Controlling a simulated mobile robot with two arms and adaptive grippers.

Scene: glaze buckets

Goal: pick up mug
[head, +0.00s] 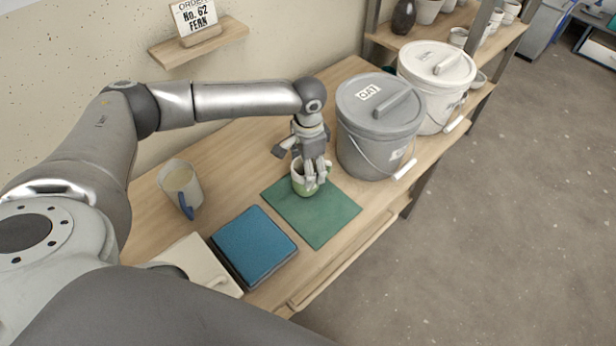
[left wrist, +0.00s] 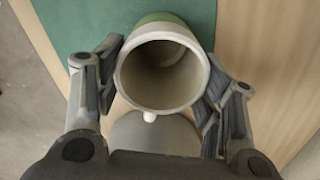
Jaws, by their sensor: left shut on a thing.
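The mug (head: 303,186), pale with a green lower part, stands upright at the upper edge of the green mat (head: 325,218) in the head view. In the left wrist view the mug (left wrist: 162,75) shows from above with its round opening toward the camera; it looks empty. My left gripper (head: 311,170) reaches down over it. In the left wrist view its two fingers lie on either side of the mug, shut on it. Whether the mug's base touches the mat is hard to tell. My right gripper is not in view.
A grey lidded bucket (head: 379,125) labelled OAT stands close right of my left gripper, with a white lidded bucket (head: 435,80) behind it. A blue block-like pad (head: 253,246) and a pitcher with a blue handle (head: 181,186) are to the left. A wall shelf (head: 200,42) holds an order sign.

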